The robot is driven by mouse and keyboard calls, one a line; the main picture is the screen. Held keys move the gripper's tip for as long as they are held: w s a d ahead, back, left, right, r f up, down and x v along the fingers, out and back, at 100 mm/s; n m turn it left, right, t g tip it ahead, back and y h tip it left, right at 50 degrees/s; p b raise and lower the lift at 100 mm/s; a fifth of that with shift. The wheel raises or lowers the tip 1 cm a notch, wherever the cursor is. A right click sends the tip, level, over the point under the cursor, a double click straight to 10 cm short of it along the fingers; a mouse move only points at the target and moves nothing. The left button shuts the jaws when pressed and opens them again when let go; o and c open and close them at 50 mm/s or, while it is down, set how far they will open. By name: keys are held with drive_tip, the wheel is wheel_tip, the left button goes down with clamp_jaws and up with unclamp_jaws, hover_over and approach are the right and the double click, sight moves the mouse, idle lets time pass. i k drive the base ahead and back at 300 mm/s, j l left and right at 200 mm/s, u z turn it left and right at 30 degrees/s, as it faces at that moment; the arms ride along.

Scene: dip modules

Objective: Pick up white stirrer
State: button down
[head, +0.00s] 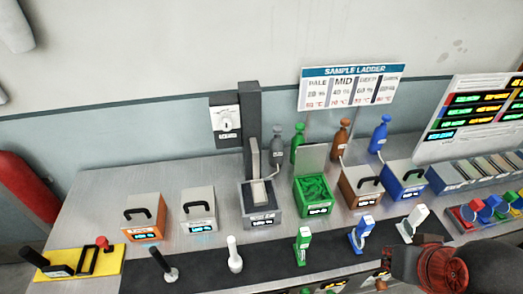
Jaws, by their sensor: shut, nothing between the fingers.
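A white stick-shaped tool (235,253) with a rounded top and a wider lower end stands upright on the black mat; it looks like the white stirrer. A similar tool with a dark handle and pale foot (163,263) stands to its left. My gripper (381,281) is at the bottom right, at the end of my dark and red arm. It is shut and well to the right of the white stirrer, not touching it. Its fingertips are small and partly hard to make out.
Behind are orange (145,217), white (198,209) and green (313,196) boxes. A yellow plate (107,262) lies far left.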

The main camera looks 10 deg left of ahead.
sight(234, 262)
drive_tip(key=u, duration=1.55)
